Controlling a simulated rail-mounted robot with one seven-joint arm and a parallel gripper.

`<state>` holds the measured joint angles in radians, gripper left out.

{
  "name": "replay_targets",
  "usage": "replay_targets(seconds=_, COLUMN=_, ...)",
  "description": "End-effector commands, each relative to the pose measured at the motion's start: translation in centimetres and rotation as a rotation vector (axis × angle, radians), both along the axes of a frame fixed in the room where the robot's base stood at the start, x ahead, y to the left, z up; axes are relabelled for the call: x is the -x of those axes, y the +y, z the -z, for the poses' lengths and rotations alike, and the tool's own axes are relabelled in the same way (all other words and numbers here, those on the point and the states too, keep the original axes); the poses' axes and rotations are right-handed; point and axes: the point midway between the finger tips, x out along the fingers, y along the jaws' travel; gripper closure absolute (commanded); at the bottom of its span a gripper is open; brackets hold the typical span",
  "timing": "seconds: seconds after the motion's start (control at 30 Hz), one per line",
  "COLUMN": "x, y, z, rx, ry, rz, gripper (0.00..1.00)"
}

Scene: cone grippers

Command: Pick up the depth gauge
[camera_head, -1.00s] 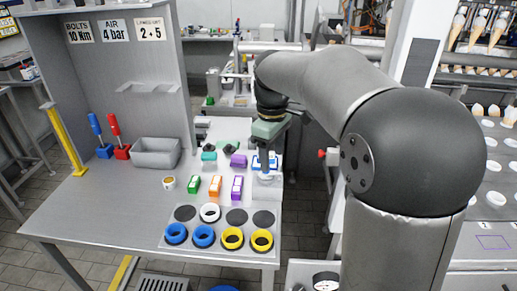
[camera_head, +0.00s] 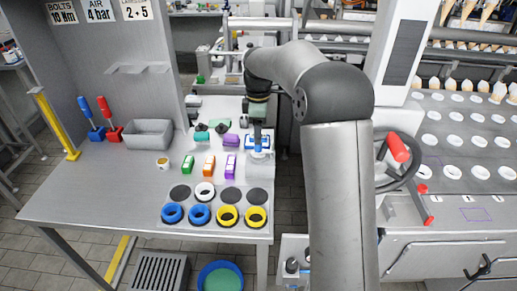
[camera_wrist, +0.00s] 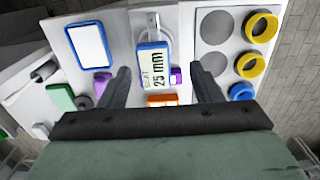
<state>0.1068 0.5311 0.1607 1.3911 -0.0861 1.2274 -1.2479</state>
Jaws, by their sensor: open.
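What looks like the depth gauge (camera_wrist: 152,66) is a blue-framed block reading "SEAT 25 mm" with a grey metal part and stem behind it. It lies on a pale surface, between and beyond my fingers in the wrist view. In the head view my gripper (camera_head: 257,139) points down.
A blue-framed white panel (camera_wrist: 90,46) lies beside the gauge. Purple (camera_head: 231,166), orange (camera_head: 209,166) and green (camera_head: 188,165) blocks stand left of it. Blue and yellow rings (camera_head: 228,215) sit in front. A grey bin (camera_head: 149,134) stands further left.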

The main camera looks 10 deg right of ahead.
Motion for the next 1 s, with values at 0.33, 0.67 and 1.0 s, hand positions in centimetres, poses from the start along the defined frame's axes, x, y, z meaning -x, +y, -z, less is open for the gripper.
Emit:
replay_targets(seconds=0.33, x=-0.4, y=-0.1, z=3.1, rx=0.0, ry=0.004, rz=0.0, gripper=0.42)
replay_targets(seconds=0.67, x=-0.6, y=-0.2, z=6.2, rx=0.0, ry=-0.001, rz=0.0, gripper=0.42)
replay_targets(seconds=1.0, x=-0.6, y=-0.2, z=6.2, rx=0.0, ry=-0.001, rz=0.0, gripper=0.92)
